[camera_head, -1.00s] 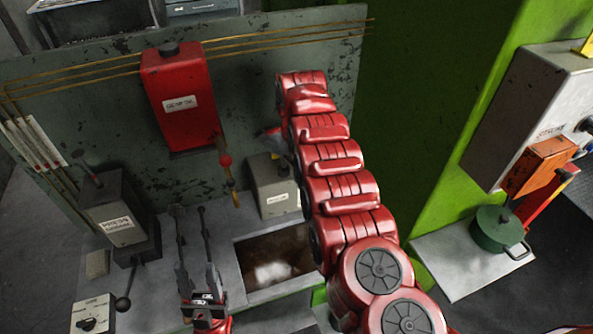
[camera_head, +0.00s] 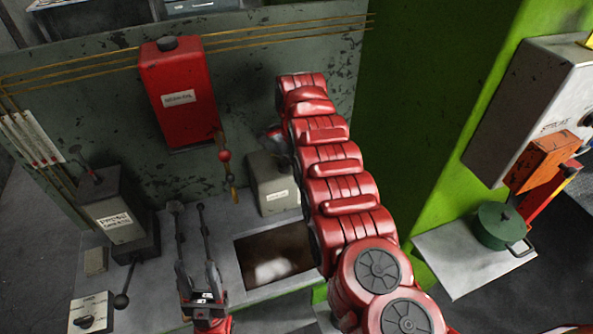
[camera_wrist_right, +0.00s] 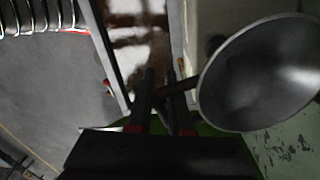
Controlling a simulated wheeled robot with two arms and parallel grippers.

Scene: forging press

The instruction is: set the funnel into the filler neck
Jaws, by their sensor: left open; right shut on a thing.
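The funnel (camera_wrist_right: 262,75) is a dark grey metal cone on the right of the right wrist view, its wide mouth largely in sight. A thin dark stem or handle runs left from it to my right gripper (camera_wrist_right: 160,85), whose fingers are shut on it.
A red tank (camera_head: 178,95) with a dark cap hangs on the green-grey panel (camera_head: 90,95). A grey box (camera_head: 270,183) stands beside my right arm, behind a rectangular opening (camera_head: 275,258). A lever box (camera_head: 112,208) is at left. A green pot (camera_head: 495,225) sits on the right shelf.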

